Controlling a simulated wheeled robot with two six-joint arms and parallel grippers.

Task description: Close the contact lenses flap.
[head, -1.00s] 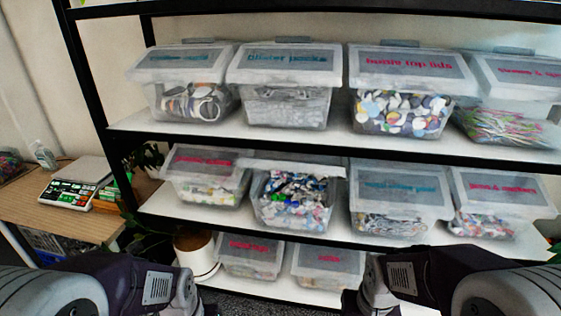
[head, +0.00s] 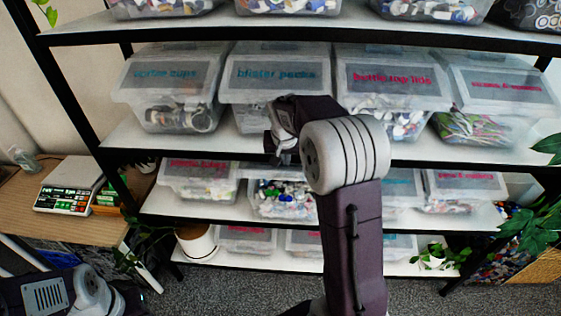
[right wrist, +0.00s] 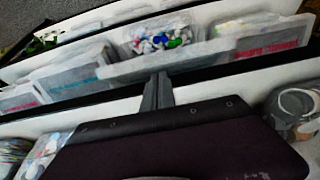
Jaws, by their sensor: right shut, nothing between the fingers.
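The bin with the open flap (head: 285,205) stands on the lower-middle shelf, second from the left, with mixed coloured pieces inside. My right arm partly hides it in the head view, and its label cannot be read. In the right wrist view its contents (right wrist: 160,40) show, and its pale flap (right wrist: 135,68) juts out along its front. My right gripper (head: 275,157) is shut and empty, in front of the shelves just above this bin. In the right wrist view its fingers (right wrist: 157,92) are together near the flap; contact cannot be told. My left arm is at the lower left; its fingers are unclear.
Closed bins with a red label (head: 198,175) and a blue label flank the open bin. The shelf above holds a "blister packs" bin (head: 272,80) and a "bottle top lids" bin (head: 388,80). A table (head: 30,212) with a scale (head: 70,185) stands left. Plants (head: 530,220) are at right.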

